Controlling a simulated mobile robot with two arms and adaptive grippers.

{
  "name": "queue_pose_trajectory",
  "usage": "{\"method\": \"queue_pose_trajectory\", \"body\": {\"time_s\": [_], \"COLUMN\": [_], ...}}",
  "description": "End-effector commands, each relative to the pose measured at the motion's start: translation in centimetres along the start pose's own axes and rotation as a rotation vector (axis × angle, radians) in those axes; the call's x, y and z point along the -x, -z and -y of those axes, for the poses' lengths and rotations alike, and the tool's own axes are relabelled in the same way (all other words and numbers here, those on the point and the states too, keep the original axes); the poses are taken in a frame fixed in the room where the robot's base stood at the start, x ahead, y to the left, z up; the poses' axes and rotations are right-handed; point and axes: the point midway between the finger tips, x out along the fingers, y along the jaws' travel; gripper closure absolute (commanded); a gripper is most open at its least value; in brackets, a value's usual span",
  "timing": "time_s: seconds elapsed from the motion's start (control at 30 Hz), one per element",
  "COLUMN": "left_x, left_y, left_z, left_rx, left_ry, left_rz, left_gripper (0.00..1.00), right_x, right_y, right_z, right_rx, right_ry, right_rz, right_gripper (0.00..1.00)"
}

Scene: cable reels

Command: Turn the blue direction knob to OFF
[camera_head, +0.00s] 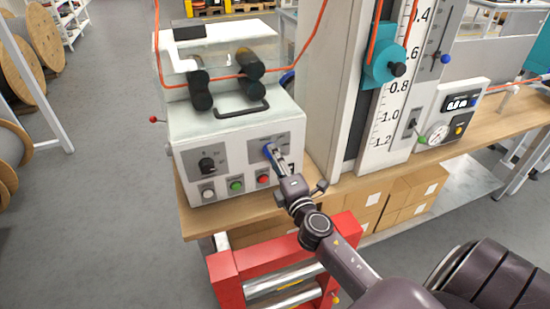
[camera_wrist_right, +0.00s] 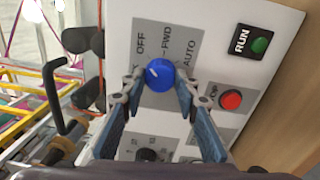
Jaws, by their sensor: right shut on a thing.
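The blue direction knob (camera_wrist_right: 160,75) sits on a grey label plate (camera_head: 277,146) on the front of the white machine. The plate reads OFF, FWD and AUTO in the wrist view. A pale mark on the knob lies up and left of its middle, on the OFF side; I cannot tell its exact setting. My right gripper (camera_wrist_right: 160,95) is shut on the knob, one finger on each side. In the head view my right gripper (camera_head: 275,158) reaches the knob (camera_head: 268,149) from the lower right and partly hides it. My left gripper is not in view.
A black knob (camera_head: 207,165) is left of the blue one. White, green (camera_head: 237,186) and red (camera_head: 263,180) buttons sit below, the red one close to my gripper. A tall white column (camera_head: 335,90) stands to the right. A red frame (camera_head: 285,255) is below the bench.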

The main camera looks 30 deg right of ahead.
Motion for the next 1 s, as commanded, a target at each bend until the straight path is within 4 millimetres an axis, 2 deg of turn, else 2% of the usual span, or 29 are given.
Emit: {"method": "queue_pose_trajectory", "body": {"time_s": [0.33,0.37,0.5,0.83,1.0], "left_x": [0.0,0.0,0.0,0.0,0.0], "left_y": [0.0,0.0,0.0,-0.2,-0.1], "left_z": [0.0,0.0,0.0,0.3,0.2], "left_rx": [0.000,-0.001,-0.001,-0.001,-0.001], "left_ry": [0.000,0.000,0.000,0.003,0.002], "left_rz": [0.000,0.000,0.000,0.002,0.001], "left_gripper": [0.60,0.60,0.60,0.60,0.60], "right_x": [0.1,0.1,0.0,0.3,2.4], "right_y": [0.1,0.1,0.1,0.1,0.0], "right_z": [0.2,0.2,0.1,0.1,0.2], "right_rx": [0.001,0.001,0.000,-0.001,-0.001], "right_ry": [0.003,0.003,0.002,0.001,0.004], "right_rz": [-0.002,-0.002,-0.001,-0.001,0.000], "right_gripper": [0.96,0.68,0.54,0.54,0.54]}}
